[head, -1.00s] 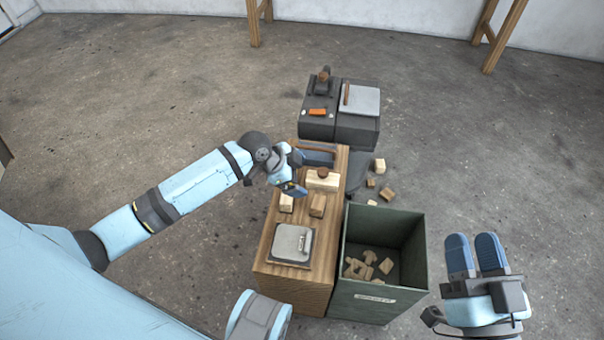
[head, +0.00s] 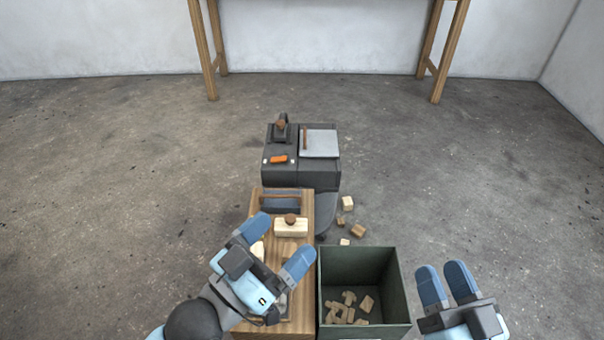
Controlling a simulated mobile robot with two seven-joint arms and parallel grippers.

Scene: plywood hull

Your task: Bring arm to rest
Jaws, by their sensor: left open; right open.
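My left gripper (head: 273,242) is open, its two blue fingers spread above the wooden bench (head: 302,263). It hides part of the bench's near half and most of what lies there. I see nothing between its fingers that I can tell is held. My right gripper (head: 445,272) is at the lower right, to the right of the green bin. Its two blue fingers stand a little apart with nothing between them.
A green bin (head: 392,276) with several wood scraps stands right of the bench. A pale block with a brown knob (head: 291,227) is on the bench. A dark machine (head: 319,173) stands behind it. Wood offcuts (head: 348,203) lie on the floor. Open floor surrounds this.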

